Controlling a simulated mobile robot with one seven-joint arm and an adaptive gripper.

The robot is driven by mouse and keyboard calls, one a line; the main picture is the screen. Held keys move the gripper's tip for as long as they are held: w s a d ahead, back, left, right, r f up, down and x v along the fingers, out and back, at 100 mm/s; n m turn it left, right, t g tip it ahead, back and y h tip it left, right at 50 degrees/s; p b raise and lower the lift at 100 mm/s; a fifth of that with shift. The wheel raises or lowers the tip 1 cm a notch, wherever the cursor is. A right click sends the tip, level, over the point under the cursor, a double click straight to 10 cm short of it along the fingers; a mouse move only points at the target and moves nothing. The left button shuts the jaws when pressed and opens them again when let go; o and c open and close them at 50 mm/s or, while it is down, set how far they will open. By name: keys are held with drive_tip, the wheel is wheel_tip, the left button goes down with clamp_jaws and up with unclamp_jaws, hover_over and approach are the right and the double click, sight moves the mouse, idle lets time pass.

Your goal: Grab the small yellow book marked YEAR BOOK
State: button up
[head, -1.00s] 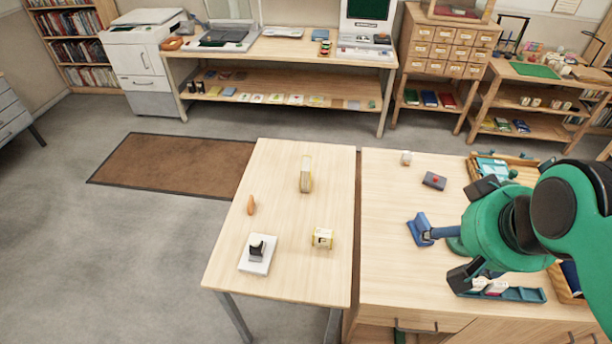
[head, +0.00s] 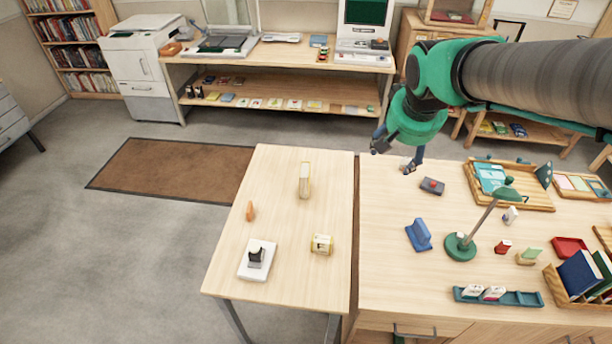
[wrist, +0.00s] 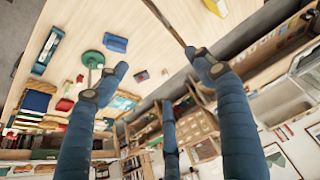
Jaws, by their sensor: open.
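A small pale-yellow book (head: 305,180) stands upright near the far end of the left table. A small yellow block-like thing (head: 321,244) with a pale marked face sits nearer the front of that table. Lettering is too small to read on either, so I cannot tell which bears YEAR BOOK. My gripper (head: 398,156) is open and empty, above the far left part of the right table, right of the upright book and apart from it. Its blue fingers (wrist: 158,75) spread in the wrist view.
An orange-brown object (head: 250,211) and a black-topped stamp-like thing on a white base (head: 255,262) share the left table (head: 285,285). A narrow gap separates the tables. A green lamp (head: 462,246), blue holder (head: 419,235) and red-button box (head: 432,186) stand on the right.

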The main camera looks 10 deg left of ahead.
drive_tip(key=w+a+f, duration=0.4)
drive_tip(key=w+a, duration=0.1)
drive_tip(key=w, duration=0.4)
drive_tip(key=p, duration=0.2)
hover_over(307, 171)
drive_tip(key=s, duration=0.4)
wheel_tip(307, 171, down, 23)
drive_tip(key=shift+f+n, duration=0.1)
drive_tip(key=shift+n, duration=0.2)
drive_tip(key=shift+s+b+x, duration=0.2)
drive_tip(key=shift+b+x, duration=0.2)
drive_tip(key=shift+x, duration=3.9)
drive_tip(key=shift+a+f, duration=0.1)
drive_tip(key=shift+f, duration=0.15)
drive_tip(key=shift+g, duration=0.3)
drive_tip(key=shift+x, duration=2.45)
drive_tip(key=shift+s, duration=0.1)
